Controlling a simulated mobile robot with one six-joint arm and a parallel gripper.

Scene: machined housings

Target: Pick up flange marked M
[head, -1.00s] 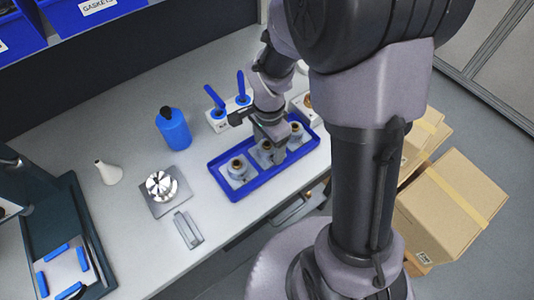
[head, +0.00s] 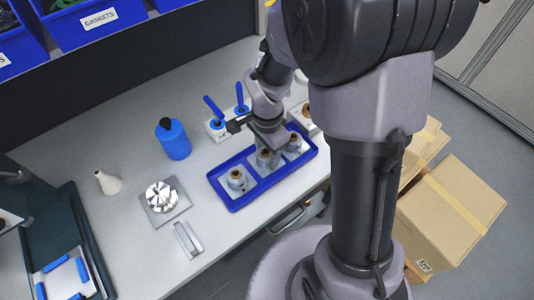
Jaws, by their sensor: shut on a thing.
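A blue tray (head: 241,202) stands near the front edge of the workbench and holds flanges in a row of compartments. One flange (head: 237,179) sits in the left compartment and another (head: 293,142) in the right one. My gripper (head: 267,150) is over the middle compartment, shut on the middle flange (head: 265,159), which is partly hidden by the jaws. I cannot read any letter on the flanges at this size. I cannot tell whether the held flange is clear of the tray floor.
Behind the tray stand a light block with blue-handled tools (head: 214,107) and a blue bottle (head: 173,139). Left are a chuck on a grey plate (head: 162,197), a white flask (head: 108,182) and a grey metal block (head: 187,239). Cardboard boxes (head: 455,205) are at the right.

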